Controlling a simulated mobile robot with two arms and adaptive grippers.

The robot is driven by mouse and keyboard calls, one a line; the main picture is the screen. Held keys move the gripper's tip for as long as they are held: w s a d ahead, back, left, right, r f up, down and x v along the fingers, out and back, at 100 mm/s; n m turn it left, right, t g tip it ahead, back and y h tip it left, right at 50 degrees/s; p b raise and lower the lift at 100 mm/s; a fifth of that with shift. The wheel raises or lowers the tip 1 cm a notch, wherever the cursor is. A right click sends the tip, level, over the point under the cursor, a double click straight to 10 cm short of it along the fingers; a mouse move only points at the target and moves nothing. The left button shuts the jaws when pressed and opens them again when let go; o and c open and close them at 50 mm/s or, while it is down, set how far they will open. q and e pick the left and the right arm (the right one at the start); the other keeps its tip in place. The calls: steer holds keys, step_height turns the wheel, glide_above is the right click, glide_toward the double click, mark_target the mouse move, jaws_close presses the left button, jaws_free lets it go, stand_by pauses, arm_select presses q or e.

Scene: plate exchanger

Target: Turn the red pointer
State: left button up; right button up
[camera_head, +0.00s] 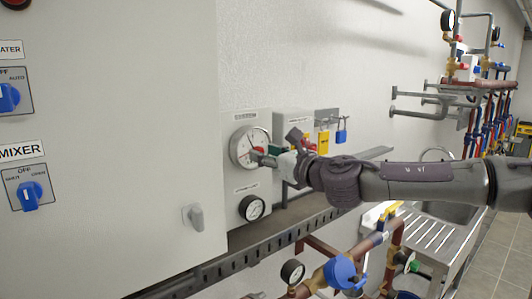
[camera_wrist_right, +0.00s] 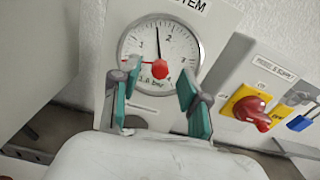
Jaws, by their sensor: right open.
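The round white gauge (camera_head: 241,143) is on a grey wall panel in the head view. It also fills the upper middle of the right wrist view (camera_wrist_right: 140,42). Its red pointer (camera_wrist_right: 160,70) has a round red knob at the dial's lower centre and a thin red needle towards the left. A black needle points up, a little short of the 2. My right gripper (camera_head: 268,157) is at the gauge face. In the wrist view its open teal fingers (camera_wrist_right: 158,78) stand on either side of the red knob, with visible gaps. My left gripper is out of view.
A yellow switch with a red handle (camera_wrist_right: 257,112) and a blue padlock (camera_wrist_right: 301,122) are to the right. A grey cabinet (camera_head: 130,120) stands on the left. A slotted metal rail (camera_head: 265,245) runs beneath.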

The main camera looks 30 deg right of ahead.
steer(key=shift+w, duration=0.15)
jaws_close()
stand_by(0.4)
